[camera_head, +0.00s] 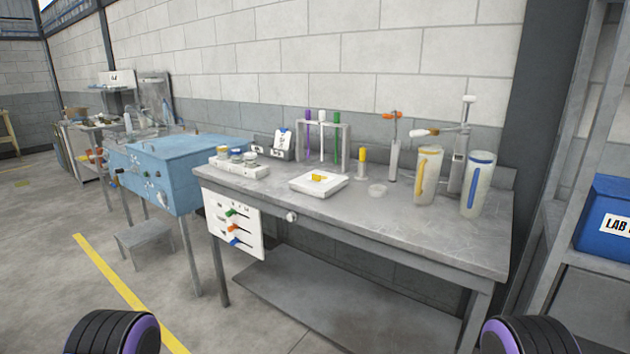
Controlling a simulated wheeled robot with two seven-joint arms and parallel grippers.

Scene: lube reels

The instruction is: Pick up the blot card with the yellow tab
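A small yellow piece (319,177), which looks like the yellow tab, lies on a low white square tray (335,186) in the middle of the grey bench. The card is too small to tell apart from the white tray. A white card with a blue mark (284,139) stands in a grey holder at the back of the bench. Neither of my grippers is in view. Only black ribbed parts of my arms with purple rings show at the bottom left and bottom right, well short of the bench.
The grey bench (430,230) also holds a rack (340,130) of coloured tubes, a yellow-topped cylinder (362,164), a clear dish (377,190), two tall jugs (427,175) (478,184) and a white block with jars (237,165). Its front right top is clear.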

